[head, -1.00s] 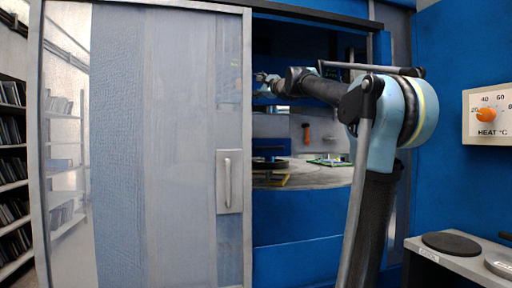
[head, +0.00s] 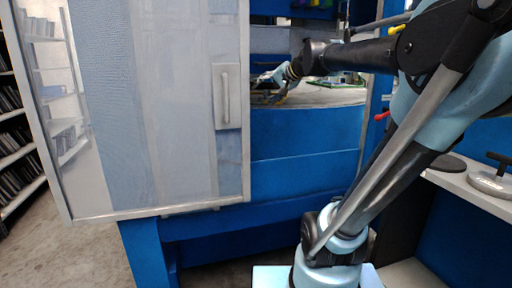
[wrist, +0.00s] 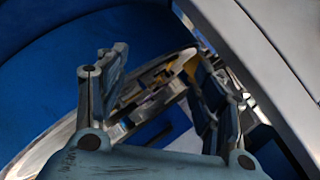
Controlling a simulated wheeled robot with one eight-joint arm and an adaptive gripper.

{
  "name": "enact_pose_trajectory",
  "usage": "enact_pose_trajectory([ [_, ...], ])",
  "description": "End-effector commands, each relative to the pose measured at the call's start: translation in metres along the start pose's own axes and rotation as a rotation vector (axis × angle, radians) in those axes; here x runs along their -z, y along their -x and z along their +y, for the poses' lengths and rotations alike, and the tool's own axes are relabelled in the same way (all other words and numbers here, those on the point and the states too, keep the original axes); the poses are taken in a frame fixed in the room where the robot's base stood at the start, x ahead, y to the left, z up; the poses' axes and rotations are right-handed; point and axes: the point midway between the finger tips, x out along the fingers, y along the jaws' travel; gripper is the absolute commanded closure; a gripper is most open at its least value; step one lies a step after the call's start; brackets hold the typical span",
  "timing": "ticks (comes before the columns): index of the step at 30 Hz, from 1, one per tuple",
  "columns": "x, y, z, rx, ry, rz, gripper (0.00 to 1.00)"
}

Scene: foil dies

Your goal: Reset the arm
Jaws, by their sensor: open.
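My arm reaches from the right of the head view to the opening of the blue machine (head: 300,140). My gripper (head: 268,88) is at that opening, close to the right edge of the sliding door (head: 175,110). In the wrist view my gripper (wrist: 160,90) shows its two fingers spread apart. I see nothing held between them. Beyond the fingers lie a shiny metal rim and some yellow and dark parts, too tilted and partly covered to identify. The door's handle (head: 226,96) is upright on its right side.
A round table surface (head: 335,97) lies inside the opening. A pale door edge (wrist: 245,50) runs close along the right of the wrist view. A white shelf (head: 470,190) with a dark disc and a metal weight stands at right. Shelves of dark items (head: 20,150) stand at far left.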

Motion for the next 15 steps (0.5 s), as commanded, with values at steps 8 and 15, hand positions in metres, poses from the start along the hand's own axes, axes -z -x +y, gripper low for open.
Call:
enact_pose_trajectory([
  [8,-0.074,0.011,0.14,-0.306,0.262,-0.054,0.38],
  [15,-0.11,0.028,0.219,-0.494,0.403,-0.089,0.38],
])
